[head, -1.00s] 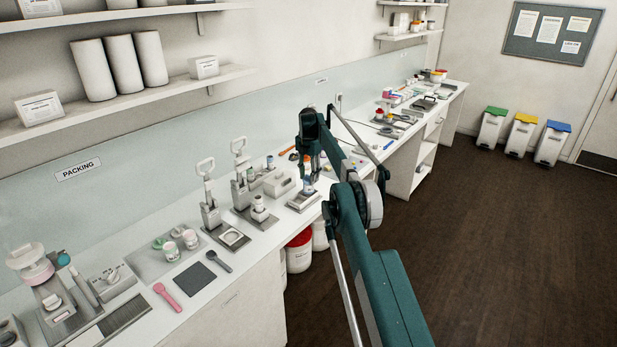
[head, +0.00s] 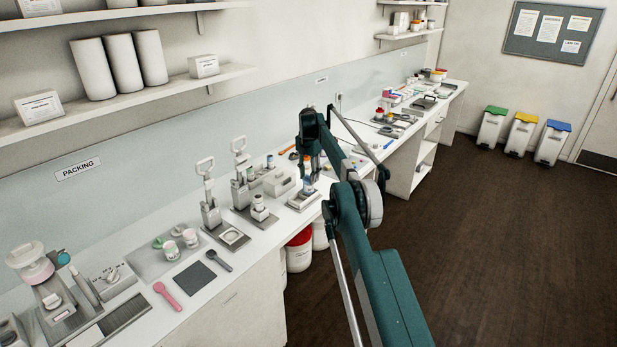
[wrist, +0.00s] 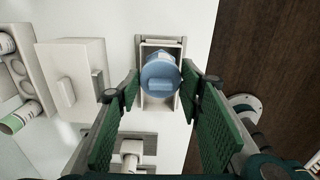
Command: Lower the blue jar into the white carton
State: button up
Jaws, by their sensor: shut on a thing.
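The blue-lidded jar (wrist: 160,78) is between the fingers of my gripper (wrist: 158,88) in the wrist view, seen from above. My gripper is shut on it. The white carton (wrist: 157,107) is open at the top and lies below the jar. I cannot tell whether the jar's base is inside the carton. In the head view the jar (head: 308,184) shows small and upright under my gripper, over the carton (head: 303,197) on the bench.
A white box-shaped device (wrist: 71,75) stands left of the carton. In the head view, lever presses (head: 209,206) stand left along the bench, whose front edge is close to the carton.

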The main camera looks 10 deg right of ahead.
jog(key=shift+f+b, duration=0.65)
jog(key=shift+f, duration=1)
dwell(1.4)
jog(key=o, duration=0.8)
jog(key=shift+r+p, duration=1.2)
jog(key=shift+r, duration=1.8)
